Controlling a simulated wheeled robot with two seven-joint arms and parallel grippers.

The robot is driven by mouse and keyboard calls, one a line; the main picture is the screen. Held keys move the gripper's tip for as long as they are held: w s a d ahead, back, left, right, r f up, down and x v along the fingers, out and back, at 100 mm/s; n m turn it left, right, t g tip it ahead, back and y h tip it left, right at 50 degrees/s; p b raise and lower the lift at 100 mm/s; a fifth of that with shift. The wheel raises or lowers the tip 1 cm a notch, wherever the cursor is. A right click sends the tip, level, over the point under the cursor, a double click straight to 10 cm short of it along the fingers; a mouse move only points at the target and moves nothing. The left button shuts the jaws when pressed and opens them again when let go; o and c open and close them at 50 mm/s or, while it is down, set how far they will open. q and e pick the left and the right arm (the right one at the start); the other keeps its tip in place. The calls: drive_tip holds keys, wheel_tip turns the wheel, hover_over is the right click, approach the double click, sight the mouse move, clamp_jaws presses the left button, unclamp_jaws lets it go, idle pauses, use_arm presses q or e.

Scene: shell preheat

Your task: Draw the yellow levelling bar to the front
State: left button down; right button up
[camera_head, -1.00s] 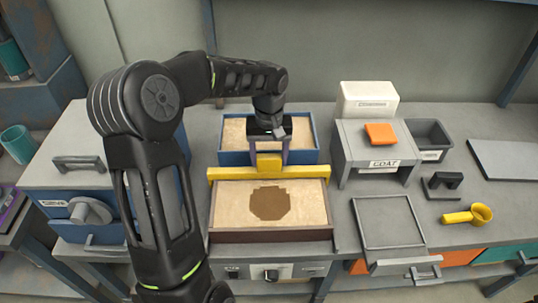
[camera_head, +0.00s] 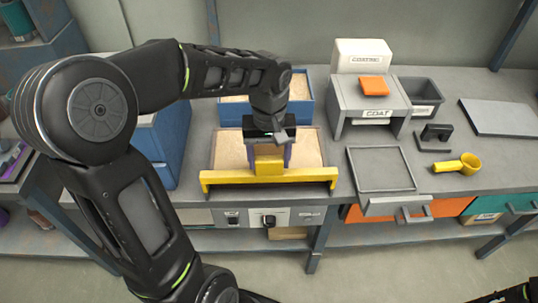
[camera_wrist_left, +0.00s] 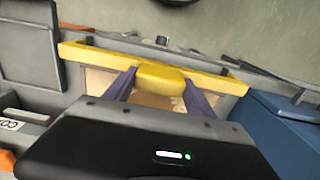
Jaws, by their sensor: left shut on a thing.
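The yellow levelling bar (camera_head: 268,177) lies across the front edge of the sand-filled box (camera_head: 229,150) in the head view. My left gripper (camera_head: 270,158) is shut on the raised block at the middle of the bar. In the left wrist view the bar (camera_wrist_left: 105,58) spans the picture, with its block between the two fingers of the gripper (camera_wrist_left: 160,82). At the lower right corner of the head view a small dark piece shows that I cannot identify for sure.
A blue box of sand (camera_head: 299,112) stands behind. To the right are a grey stand (camera_head: 368,100) with an orange block (camera_head: 374,86), a dark bin (camera_head: 420,95), a grey frame (camera_head: 382,168) and a yellow scoop (camera_head: 458,165). A blue cabinet (camera_head: 163,143) stands left. Floor is clear in front.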

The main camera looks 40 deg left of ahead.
use_arm(q)
drive_tip(key=shift+s+d, duration=0.1)
drive_tip(key=shift+s, duration=0.05)
drive_tip(key=shift+c, duration=1.6)
unclamp_jaws()
wheel_tip(320, 180, up, 8)
drive_tip(key=shift+f, duration=0.1)
